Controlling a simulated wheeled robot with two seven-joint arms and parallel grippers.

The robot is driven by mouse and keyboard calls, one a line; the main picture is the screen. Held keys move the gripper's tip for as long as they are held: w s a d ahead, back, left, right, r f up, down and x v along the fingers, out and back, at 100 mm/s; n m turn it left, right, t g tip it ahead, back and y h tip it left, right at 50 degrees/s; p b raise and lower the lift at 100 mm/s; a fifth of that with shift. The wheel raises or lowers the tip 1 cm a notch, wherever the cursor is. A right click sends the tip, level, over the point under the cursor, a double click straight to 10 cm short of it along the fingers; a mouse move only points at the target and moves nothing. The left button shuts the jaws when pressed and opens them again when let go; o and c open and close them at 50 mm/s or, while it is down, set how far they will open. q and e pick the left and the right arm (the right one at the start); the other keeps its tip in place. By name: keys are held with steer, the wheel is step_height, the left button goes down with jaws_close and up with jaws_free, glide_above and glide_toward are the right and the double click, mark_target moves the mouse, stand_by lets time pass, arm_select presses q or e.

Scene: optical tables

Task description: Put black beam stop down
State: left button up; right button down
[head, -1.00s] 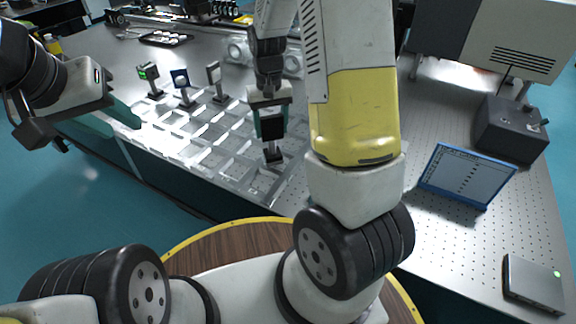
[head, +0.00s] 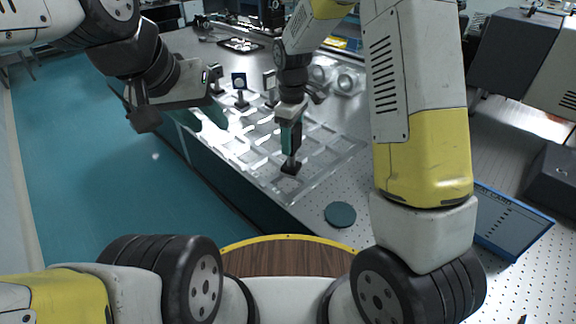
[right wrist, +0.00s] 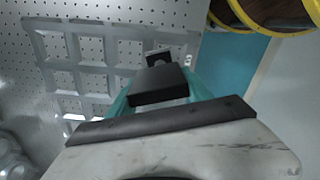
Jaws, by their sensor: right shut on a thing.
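The black beam stop (head: 291,167) is upright, its square base at the near part of the clear grid tray (head: 330,165). My right gripper (head: 291,138) is shut on its upper part from above. In the right wrist view the beam stop's black block (right wrist: 158,84) sits between the teal fingers, with its base beyond, over the tray's edge cells (right wrist: 92,80). I cannot tell whether the base touches the tray. My left gripper (head: 170,112) is empty and looks open, held above the table's left edge; one finger is mostly hidden.
Several small mounted optics, one with a blue frame (head: 240,83), stand at the tray's far side. A dark round disc (head: 340,214) lies on the table in front of the tray. A blue-framed panel (head: 505,215) lies to the right. Clear mounts (head: 345,80) stand behind.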

steer(key=s+a+r+n, duration=0.2)
steer(key=a+n, duration=1.1)
steer(key=a, duration=0.3)
steer(key=n, duration=0.1)
glide_above(288, 168)
step_height(288, 168, down, 2)
steer(key=shift+s+f, duration=0.1)
steer(key=shift+f, duration=1.6)
steer(key=shift+f, duration=0.15)
steer(key=shift+c, duration=2.2)
jaws_free()
